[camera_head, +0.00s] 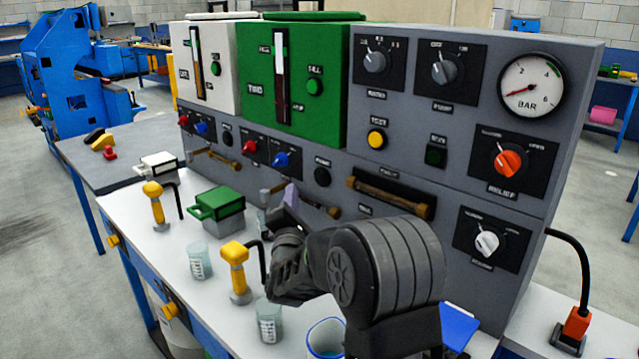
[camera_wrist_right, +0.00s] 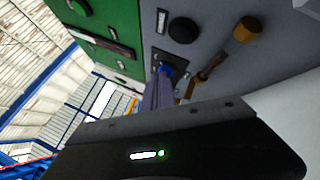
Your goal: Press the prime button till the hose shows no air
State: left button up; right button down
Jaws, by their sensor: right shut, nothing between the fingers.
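My right gripper (camera_head: 290,196) is shut and empty, in front of the lower grey panel below the green tank (camera_head: 310,75). Its slim fingers also show in the wrist view (camera_wrist_right: 158,92), pointing towards the panel near a blue knob. The black round prime button (camera_head: 322,177) is above and to the right of the fingertips in the head view; it also shows in the wrist view (camera_wrist_right: 184,30), apart from the fingers. A brownish hose (camera_head: 320,206) runs below the button, partly hidden by my gripper; its contents are too small to tell. My left gripper is not in view.
A second black button (camera_head: 227,138) and hose (camera_head: 215,158) sit under the white tank (camera_head: 205,65).

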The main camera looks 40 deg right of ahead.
aim_at(315, 174)
jog(key=d+b, duration=0.1)
jog(key=d, duration=0.5)
jog(key=shift+w, duration=0.25)
jog(key=shift+d, duration=0.15)
dwell(1.7)
jog(key=shift+d, duration=0.3)
jog(key=shift+d, duration=0.45)
dwell(0.5)
dwell(0.4)
jog(key=shift+a+p, duration=0.35)
jog(key=shift+a, duration=0.5)
